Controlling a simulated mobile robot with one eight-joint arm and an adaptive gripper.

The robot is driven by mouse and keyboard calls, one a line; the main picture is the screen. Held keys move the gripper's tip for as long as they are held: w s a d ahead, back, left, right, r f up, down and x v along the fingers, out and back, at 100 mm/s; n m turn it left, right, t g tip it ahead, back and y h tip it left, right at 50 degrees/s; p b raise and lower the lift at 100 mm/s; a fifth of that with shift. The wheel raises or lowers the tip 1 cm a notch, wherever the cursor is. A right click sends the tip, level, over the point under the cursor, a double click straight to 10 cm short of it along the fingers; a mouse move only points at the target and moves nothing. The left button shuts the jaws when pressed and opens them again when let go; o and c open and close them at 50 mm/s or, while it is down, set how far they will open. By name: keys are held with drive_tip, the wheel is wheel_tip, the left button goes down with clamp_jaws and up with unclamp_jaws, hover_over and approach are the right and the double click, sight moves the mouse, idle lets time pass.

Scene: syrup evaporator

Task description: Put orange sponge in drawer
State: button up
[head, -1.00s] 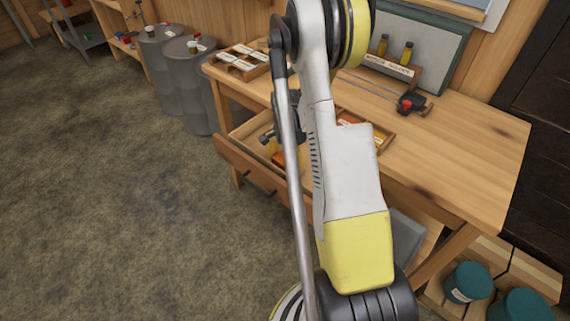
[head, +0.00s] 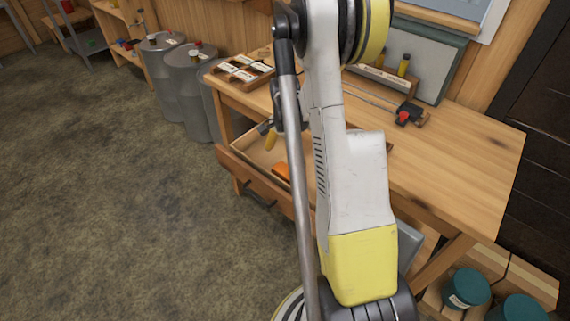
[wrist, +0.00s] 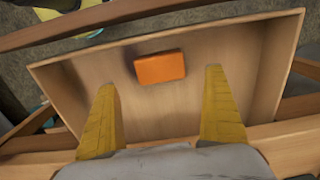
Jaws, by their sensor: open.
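The orange sponge (wrist: 160,68) is a small block lying inside the open wooden drawer (wrist: 258,75), near its far side in the wrist view. In the head view the sponge (head: 282,172) shows in the pulled-out drawer (head: 245,172), partly hidden by my arm. My gripper (wrist: 161,82) is open and empty, with its two yellow fingers over the drawer. The sponge lies beyond the fingertips in the wrist view, apart from both. In the head view my arm hides most of my gripper, and one yellow finger shows at the drawer.
The drawer belongs to a wooden workbench (head: 460,155). On the bench are a compartment tray (head: 240,70), a red-and-black tool (head: 408,115) and a rack with small bottles (head: 385,77). Grey barrels (head: 190,80) stand at its left. The floor (head: 120,210) at left is clear.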

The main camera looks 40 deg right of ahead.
sight(285, 170)
drive_tip(key=s+a+r+n+t+h, duration=0.1)
drive_tip(key=a+r+n+t, duration=0.4)
drive_tip(key=a+r, duration=1.15)
drive_tip(key=s+a+r+n+t, duration=0.1)
drive_tip(key=s+a+r+n, duration=0.2)
drive_tip(key=s+a+n, duration=0.2)
drive_tip(key=s+a+r+n+t+y, duration=0.1)
drive_tip(key=s+a+r+n, duration=0.3)
drive_tip(key=a+n, duration=0.3)
drive_tip(key=shift+s+a+p, duration=0.35)
drive_tip(key=shift+s+a, duration=0.05)
drive_tip(key=shift+s, duration=0.45)
